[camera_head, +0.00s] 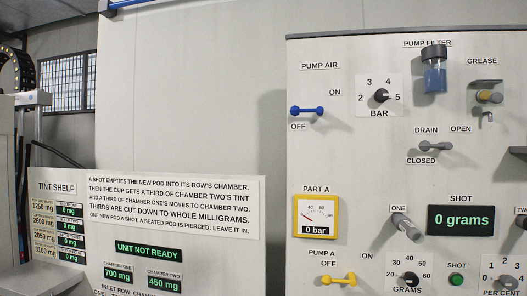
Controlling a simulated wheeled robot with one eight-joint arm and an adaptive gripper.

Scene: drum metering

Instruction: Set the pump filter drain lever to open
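The pump filter drain lever (435,147) is a small grey lever on the pale panel at the upper right. It lies about level, below the word DRAIN. The CLOSED label (420,161) is just under its left end, and the OPEN label (460,129) is above and right of it. The pump filter (434,78), a blue-filled clear bowl with a dark cap, is above the lever. My gripper is not in view, and nothing touches the lever.
A blue pump air lever (307,111), a bar knob (381,96) and a grease fitting (489,97) sit around it. Below are a grey lever marked ONE (406,227) and a shot display (461,220). A tint shelf sign (150,200) is at left.

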